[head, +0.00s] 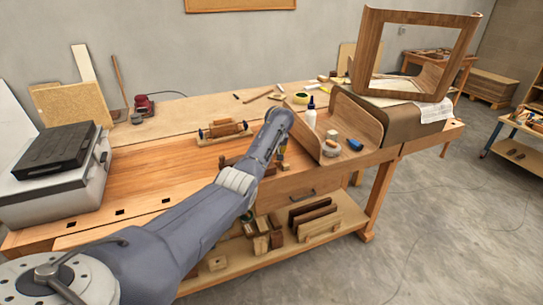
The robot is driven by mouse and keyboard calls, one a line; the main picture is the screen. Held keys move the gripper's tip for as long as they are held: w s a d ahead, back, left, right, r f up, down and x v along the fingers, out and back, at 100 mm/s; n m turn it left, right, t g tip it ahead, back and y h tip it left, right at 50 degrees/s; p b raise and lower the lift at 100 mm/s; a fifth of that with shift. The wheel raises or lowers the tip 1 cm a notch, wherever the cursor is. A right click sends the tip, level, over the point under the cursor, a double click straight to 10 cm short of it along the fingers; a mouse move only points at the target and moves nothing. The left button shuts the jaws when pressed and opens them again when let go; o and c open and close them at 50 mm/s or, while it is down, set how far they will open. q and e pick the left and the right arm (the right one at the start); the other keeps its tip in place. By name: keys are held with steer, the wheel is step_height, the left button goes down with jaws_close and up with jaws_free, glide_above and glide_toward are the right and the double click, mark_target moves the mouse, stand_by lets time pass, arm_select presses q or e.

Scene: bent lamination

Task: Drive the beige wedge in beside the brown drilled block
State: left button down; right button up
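My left arm reaches in from the lower left across the workbench (160,172). Its far end is above the bench's front edge, and the small parts below it, around my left gripper (284,161), are too small to tell apart. I cannot tell whether the fingers are open or shut. A dark brown block (231,161) lies on the bench just left of the forearm and is partly hidden by it. I cannot make out drilled holes in it. The beige wedge cannot be picked out with certainty. My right gripper is not in view.
A wooden roller-like piece (222,128) lies behind the arm. A curved wooden shell (357,122) with a white bottle (311,117) and a blue item (354,145) stands to the right. A grey case (58,180) stands at the left. The bench between is mostly clear.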

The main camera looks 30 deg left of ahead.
arm_select(q)
steer(key=shift+s+d, duration=0.4)
steer(key=shift+d, duration=0.2)
stand_by(0.8)
steer(key=c, duration=0.9)
jaws_free()
steer(key=shift+f, duration=0.1)
steer(key=shift+r, duration=3.55)
